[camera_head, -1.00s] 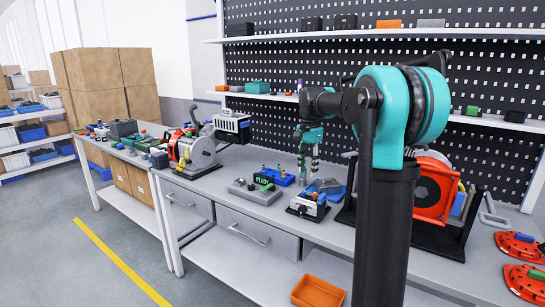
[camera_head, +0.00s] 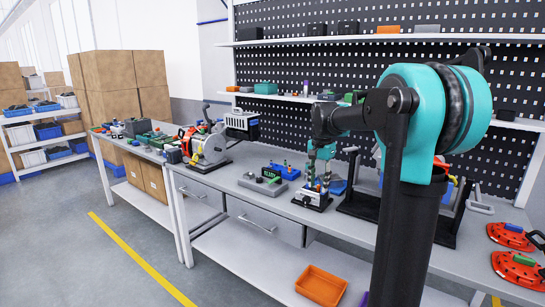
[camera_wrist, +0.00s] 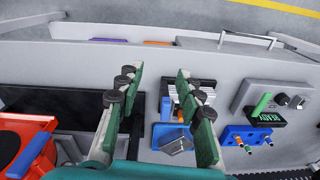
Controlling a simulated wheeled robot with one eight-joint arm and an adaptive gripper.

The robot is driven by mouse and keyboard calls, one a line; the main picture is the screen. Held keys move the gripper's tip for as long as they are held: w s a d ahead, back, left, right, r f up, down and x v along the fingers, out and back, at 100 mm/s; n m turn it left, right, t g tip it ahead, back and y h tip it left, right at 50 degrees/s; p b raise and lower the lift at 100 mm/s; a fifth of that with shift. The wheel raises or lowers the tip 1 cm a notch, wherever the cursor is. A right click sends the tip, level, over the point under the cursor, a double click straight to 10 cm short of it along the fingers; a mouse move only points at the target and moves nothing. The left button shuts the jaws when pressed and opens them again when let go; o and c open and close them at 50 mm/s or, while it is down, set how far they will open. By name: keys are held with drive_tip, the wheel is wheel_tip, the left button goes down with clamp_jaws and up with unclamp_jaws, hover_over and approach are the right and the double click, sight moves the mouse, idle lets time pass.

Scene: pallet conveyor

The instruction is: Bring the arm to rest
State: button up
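My arm stretches over the workbench (camera_head: 270,208) in the head view, with a teal joint at the right. My gripper (camera_head: 318,184) points down at a small grey-and-white fixture (camera_head: 311,200) on the bench. In the wrist view my gripper (camera_wrist: 160,85) has its two green fingers spread wide apart, with nothing held between them. The fixture, with a striped part (camera_wrist: 190,98) and a blue part (camera_wrist: 168,134), shows below and between the fingers. Whether a fingertip touches it cannot be told.
A grey box with a READY display (camera_head: 264,184) and a blue holder with pegs (camera_head: 285,171) stand left of the fixture. A red machine (camera_wrist: 18,135) lies on the other side. Red discs (camera_head: 515,268) are at the bench's right. An orange bin (camera_head: 320,285) is below.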

drive_tip(key=s+d+f+n+t, duration=0.1)
drive_tip(key=s+f+n, duration=0.3)
drive_tip(key=s+f, duration=0.6)
drive_tip(key=s+d+f+n+t, duration=0.2)
drive_tip(key=s+f+n, duration=0.2)
drive_tip(key=s+f, duration=0.7)
drive_tip(key=s, duration=0.6)
drive_tip(key=shift+s+n+t, duration=0.15)
drive_tip(key=shift+n+t, duration=0.15)
drive_tip(key=shift+a+r, duration=0.1)
drive_tip(key=shift+c, duration=0.2)
